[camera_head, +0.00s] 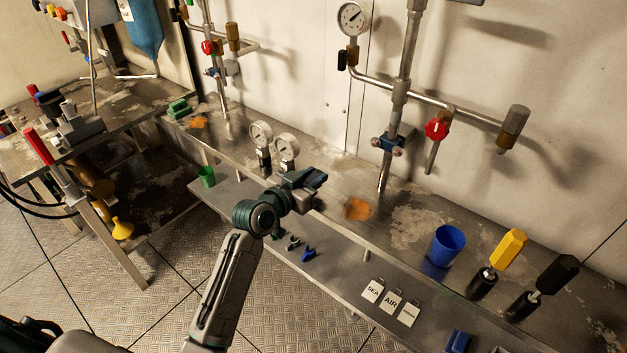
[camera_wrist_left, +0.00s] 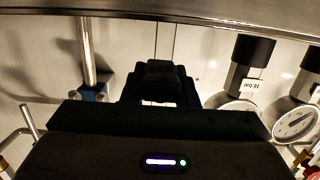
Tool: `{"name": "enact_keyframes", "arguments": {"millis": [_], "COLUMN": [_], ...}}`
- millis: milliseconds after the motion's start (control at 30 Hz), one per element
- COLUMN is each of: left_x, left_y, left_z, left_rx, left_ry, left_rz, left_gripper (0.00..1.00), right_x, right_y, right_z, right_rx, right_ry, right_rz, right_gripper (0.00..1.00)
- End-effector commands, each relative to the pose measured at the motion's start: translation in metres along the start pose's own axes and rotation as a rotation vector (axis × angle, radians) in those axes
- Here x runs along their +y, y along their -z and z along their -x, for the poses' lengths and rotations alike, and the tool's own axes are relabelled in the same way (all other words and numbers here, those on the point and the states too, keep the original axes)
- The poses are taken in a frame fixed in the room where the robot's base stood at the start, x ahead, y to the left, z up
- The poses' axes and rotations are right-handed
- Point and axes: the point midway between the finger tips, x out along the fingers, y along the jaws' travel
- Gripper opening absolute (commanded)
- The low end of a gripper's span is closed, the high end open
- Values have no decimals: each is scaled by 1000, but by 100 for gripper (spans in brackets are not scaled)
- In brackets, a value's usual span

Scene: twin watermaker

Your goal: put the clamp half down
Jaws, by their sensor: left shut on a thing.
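My left gripper (camera_head: 303,184) is over the front part of the steel bench, just right of two pressure gauges. It is shut on a small dark blue piece (camera_head: 316,177), which looks like the clamp half; the fingers hide much of it. In the left wrist view the gripper (camera_wrist_left: 160,80) is dark against the wall, and what it holds cannot be made out. A green clamp-like block (camera_head: 178,108) lies at the bench's far left. My right gripper is not in view.
Two gauges (camera_head: 261,134) (camera_head: 287,147) stand close left of the gripper. An orange stain (camera_head: 358,208) marks the bench to its right. A blue cup (camera_head: 445,245) and yellow-handled tool (camera_head: 508,248) stand farther right. The lower shelf (camera_head: 340,277) holds small clips and label tags.

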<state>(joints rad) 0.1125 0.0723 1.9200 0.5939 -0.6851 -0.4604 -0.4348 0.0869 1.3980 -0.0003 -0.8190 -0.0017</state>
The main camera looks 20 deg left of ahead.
Motion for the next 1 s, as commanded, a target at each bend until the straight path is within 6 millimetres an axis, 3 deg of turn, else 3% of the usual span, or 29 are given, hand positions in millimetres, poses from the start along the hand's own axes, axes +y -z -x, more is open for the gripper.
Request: {"name": "enact_keyframes", "arguments": {"millis": [200,500,867,1000], "left_x": [-14,-14,-14,-14], "left_y": [-1,-34,-36,-38], "left_z": [-18,-22,-23,-23], "left_rx": [-1,-1,0,0], "left_ry": [0,2,1,1], "left_rz": [0,1,0,0], "left_gripper": [5,5,5,5], "right_x": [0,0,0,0], "right_y": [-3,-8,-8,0], "right_z": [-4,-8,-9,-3], "right_rx": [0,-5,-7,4], "right_ry": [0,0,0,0], "right_rz": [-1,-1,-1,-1], "right_gripper": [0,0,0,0]}}
